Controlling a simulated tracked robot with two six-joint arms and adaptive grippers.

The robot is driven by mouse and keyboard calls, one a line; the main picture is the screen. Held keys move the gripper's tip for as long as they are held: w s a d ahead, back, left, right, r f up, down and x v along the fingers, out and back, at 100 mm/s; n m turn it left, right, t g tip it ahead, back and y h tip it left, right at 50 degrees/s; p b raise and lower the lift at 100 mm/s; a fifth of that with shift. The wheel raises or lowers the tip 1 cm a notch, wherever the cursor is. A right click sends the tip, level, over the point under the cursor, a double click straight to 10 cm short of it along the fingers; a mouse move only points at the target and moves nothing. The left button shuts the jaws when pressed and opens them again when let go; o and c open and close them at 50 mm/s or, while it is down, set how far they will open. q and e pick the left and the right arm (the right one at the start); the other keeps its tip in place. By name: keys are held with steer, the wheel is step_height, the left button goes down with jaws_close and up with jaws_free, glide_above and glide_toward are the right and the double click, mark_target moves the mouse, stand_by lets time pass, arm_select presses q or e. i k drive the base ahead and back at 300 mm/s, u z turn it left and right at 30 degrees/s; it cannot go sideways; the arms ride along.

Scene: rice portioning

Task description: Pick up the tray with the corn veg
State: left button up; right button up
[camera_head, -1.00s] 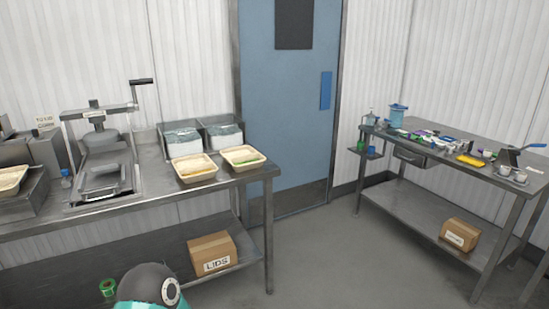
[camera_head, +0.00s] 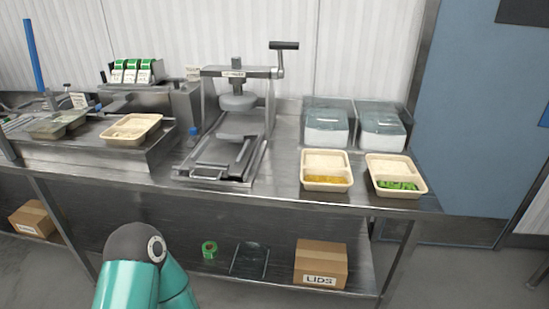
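Two beige trays stand side by side near the right end of the steel table in the head view. The left one, the tray with the corn veg (camera_head: 326,183), has yellow corn in its front part and a pale, rice-like fill behind. The right one, a tray with green veg (camera_head: 409,191), has green pieces in front and pale fill behind. Nothing of mine touches either tray. Part of my teal and grey arm shows at the bottom, left of the trays. Neither gripper is in view.
Two clear-lidded bins (camera_head: 326,128) stand behind the trays. A lever press (camera_head: 237,102) stands to their left. Another beige tray (camera_head: 131,129) sits on a raised steel unit further left. A LIDS box (camera_head: 320,263) is on the lower shelf. The table's front edge (camera_head: 330,201) is close to the trays.

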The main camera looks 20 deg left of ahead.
mark_target(321, 170)
steer(key=u, duration=0.15)
steer(key=i, duration=0.55)
steer(key=u, duration=0.4)
steer(key=k, duration=0.85)
steer(key=u, duration=0.2)
steer(key=i, duration=0.8)
